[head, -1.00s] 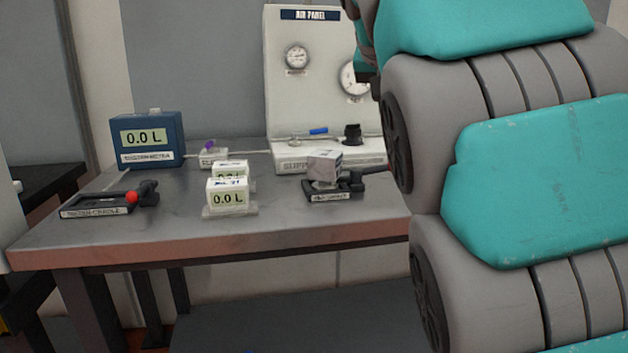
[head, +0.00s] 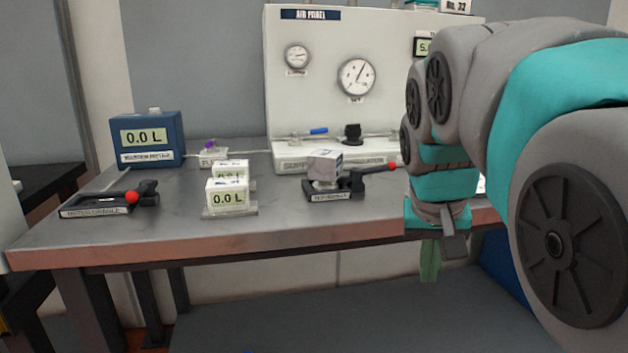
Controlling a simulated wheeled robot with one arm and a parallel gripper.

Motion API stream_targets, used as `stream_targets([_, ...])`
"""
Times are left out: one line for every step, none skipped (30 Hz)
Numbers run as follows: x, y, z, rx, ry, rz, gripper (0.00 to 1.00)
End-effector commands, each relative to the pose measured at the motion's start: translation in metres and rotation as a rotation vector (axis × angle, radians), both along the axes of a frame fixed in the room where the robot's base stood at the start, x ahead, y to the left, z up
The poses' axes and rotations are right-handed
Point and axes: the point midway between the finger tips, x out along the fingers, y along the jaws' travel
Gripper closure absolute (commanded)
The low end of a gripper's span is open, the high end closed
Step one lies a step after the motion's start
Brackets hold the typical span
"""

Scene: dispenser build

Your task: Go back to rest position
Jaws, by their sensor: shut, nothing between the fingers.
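My arm comes in from the right of the head view, bent, with grey and teal links. My gripper (head: 431,262) hangs at the end of it, pointing down, in front of the table's front edge at the right. Its fingers are partly hidden and dark greenish; they are shut with nothing in them. It is apart from the things on the table.
The table (head: 300,232) bears a blue meter (head: 147,139) reading 0.0 L, a small white meter (head: 228,196), a left cradle (head: 95,207) and a right cradle (head: 340,188) holding a grey block (head: 325,167). The air panel (head: 330,40) stands behind. The table's front middle is clear.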

Motion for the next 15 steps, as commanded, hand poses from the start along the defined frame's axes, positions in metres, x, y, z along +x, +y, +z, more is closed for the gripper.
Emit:
stream_targets([-0.016, 0.0, -0.019, 0.01, 0.04, 0.012, 1.0])
stream_targets([-0.025, -0.001, -0.031, 0.016, 0.063, 0.02, 1.0])
stream_targets([-0.037, 0.0, -0.044, 0.024, 0.087, 0.031, 1.0])
stream_targets([-0.046, 0.0, -0.054, 0.03, 0.107, 0.04, 1.0])
stream_targets([-0.055, 0.001, -0.065, 0.037, 0.126, 0.049, 1.0])
stream_targets([-0.067, 0.002, -0.079, 0.046, 0.153, 0.061, 1.0])
stream_targets([-0.078, 0.002, -0.09, 0.052, 0.176, 0.071, 1.0])
stream_targets([-0.088, 0.003, -0.1, 0.059, 0.195, 0.081, 1.0])
stream_targets([-0.102, 0.005, -0.114, 0.067, 0.223, 0.092, 1.0])
stream_targets([-0.112, 0.006, -0.124, 0.073, 0.242, 0.104, 1.0])
stream_targets([-0.123, 0.007, -0.133, 0.079, 0.26, 0.114, 1.0])
stream_targets([-0.137, 0.009, -0.147, 0.087, 0.287, 0.127, 1.0])
stream_targets([-0.147, 0.011, -0.155, 0.093, 0.304, 0.137, 1.0])
stream_targets([-0.158, 0.012, -0.164, 0.099, 0.324, 0.148, 1.0])
stream_targets([-0.171, 0.014, -0.174, 0.107, 0.343, 0.161, 1.0])
